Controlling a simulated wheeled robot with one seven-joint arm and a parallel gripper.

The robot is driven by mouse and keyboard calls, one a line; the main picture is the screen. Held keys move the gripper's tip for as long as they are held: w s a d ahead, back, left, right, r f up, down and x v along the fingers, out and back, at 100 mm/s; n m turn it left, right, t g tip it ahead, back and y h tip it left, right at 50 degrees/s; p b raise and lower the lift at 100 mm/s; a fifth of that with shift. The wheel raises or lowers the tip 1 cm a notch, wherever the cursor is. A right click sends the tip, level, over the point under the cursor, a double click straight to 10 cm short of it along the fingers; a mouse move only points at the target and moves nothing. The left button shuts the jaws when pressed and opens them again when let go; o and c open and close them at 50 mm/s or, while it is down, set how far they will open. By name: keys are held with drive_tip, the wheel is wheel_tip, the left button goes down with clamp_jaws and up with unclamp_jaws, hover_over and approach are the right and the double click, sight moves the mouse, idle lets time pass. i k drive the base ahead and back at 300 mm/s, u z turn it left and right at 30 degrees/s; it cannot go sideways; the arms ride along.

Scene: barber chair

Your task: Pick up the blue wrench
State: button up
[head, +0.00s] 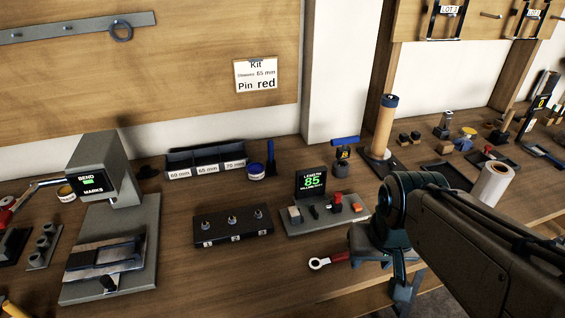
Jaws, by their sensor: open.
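No clearly blue wrench shows in the head view. A wrench-like tool (328,260) with a pale ring end and a red handle lies on the bench near its front edge. The right end of its handle reaches the blue-grey parts beside my wrist, where I cannot see it fully. My gripper (402,292) hangs down at the bench's front edge, just right of this tool. It is open, and I see nothing held in it. My arm hides the bench behind it.
A LENGTH 85 gauge (311,184) and a black block with numbered pegs (232,226) stand behind and left of the tool. A bending machine (103,168) stands at the left. A blue-topped tool (345,141) and a paper roll (493,184) are farther back.

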sight(343, 153)
drive_tip(key=u, duration=3.4)
drive_tip(key=k, duration=1.2)
drive_tip(key=z, duration=1.5)
drive_tip(key=i, duration=0.5)
drive_tip(key=u, duration=0.05)
